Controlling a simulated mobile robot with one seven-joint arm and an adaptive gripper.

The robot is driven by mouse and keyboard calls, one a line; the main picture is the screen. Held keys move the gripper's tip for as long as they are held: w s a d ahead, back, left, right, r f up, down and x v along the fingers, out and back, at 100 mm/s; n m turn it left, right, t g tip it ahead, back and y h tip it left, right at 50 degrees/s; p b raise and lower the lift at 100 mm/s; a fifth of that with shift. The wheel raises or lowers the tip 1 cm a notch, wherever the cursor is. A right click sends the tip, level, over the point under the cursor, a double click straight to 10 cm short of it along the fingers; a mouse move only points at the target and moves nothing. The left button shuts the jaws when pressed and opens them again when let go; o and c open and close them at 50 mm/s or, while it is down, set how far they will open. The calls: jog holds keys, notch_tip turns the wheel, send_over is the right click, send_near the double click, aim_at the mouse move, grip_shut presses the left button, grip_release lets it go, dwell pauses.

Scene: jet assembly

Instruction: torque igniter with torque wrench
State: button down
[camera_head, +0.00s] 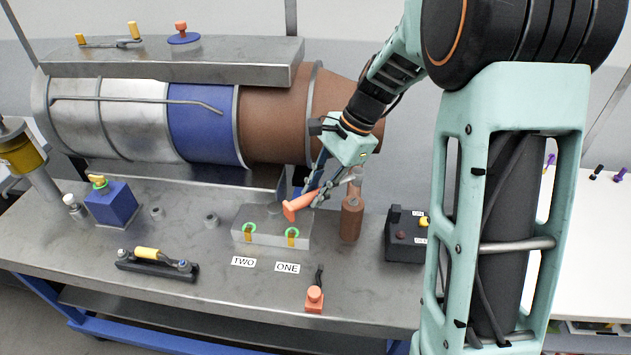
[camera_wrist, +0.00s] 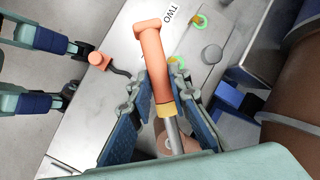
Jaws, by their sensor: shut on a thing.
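My gripper (camera_head: 312,187) is shut on an orange-handled tool, which I take to be the torque wrench (camera_head: 298,205). It is held tilted above the bench, just over the right end of a grey block. In the wrist view the wrench (camera_wrist: 152,65) lies between the blue finger pads of my gripper (camera_wrist: 163,88), with a yellow collar and a silver shaft running back toward the palm. The grey block (camera_head: 262,240) carries two green rings near the labels TWO and ONE. I cannot tell which part is the igniter.
A brown cylinder (camera_head: 351,218) stands close to the right of my gripper. A black box (camera_head: 403,250) is farther right. An orange piece with a black cable (camera_head: 314,297) lies in front. The jet engine (camera_head: 205,120) fills the back. A blue box (camera_head: 110,205) stands left.

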jog(key=shift+s+f+b, duration=0.2)
jog(key=shift+f+b, duration=1.55)
jog(key=shift+f, duration=1.2)
jog(key=shift+f, duration=0.4)
jog(key=w+m, duration=0.1)
jog(key=w+a+m+t, duration=0.1)
jog(key=w, duration=0.1)
jog(key=shift+a+m+p, duration=0.3)
jog(key=shift+p, duration=0.05)
